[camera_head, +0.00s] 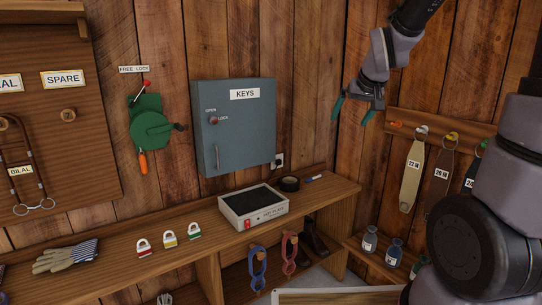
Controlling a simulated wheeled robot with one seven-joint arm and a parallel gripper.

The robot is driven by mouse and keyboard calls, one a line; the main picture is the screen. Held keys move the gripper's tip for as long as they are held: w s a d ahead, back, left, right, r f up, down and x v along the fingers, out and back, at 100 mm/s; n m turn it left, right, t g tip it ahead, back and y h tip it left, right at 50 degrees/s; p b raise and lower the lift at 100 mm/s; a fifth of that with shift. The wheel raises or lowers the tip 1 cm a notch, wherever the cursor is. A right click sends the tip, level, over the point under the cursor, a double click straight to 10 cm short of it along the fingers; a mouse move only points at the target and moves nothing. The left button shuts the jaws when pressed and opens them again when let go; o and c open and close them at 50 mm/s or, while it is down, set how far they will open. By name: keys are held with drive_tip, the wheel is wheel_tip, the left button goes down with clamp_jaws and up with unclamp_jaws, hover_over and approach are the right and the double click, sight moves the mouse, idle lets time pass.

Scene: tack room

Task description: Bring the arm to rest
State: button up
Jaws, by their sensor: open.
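My gripper (356,112) hangs in the upper right of the head view, in front of the wooden wall corner. Its two green-tipped fingers point down and stand apart, with nothing between them. My arm comes in from the top edge, and its large dark and grey links fill the right side of the view, hiding part of the right wall and shelf.
A grey key cabinet (236,140) hangs left of my gripper. The bench (120,262) holds padlocks, gloves, a white box (254,222) and black tape. Straps (412,175) hang from a right-wall rail above several bottles (393,252). A green crank device (150,130) is on the wall.

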drive_tip(key=s+d+r+m, duration=0.1)
drive_tip(key=s+r, duration=0.2)
drive_tip(key=s, duration=0.7)
drive_tip(key=s+d+r+m, duration=0.1)
drive_tip(key=s+r, duration=0.3)
drive_tip(key=s, duration=0.7)
drive_tip(key=shift+r+m+g+y, duration=0.2)
drive_tip(key=shift+m+g+y, duration=0.15)
drive_tip(key=shift+m, duration=0.25)
drive_tip(key=shift+d, duration=0.1)
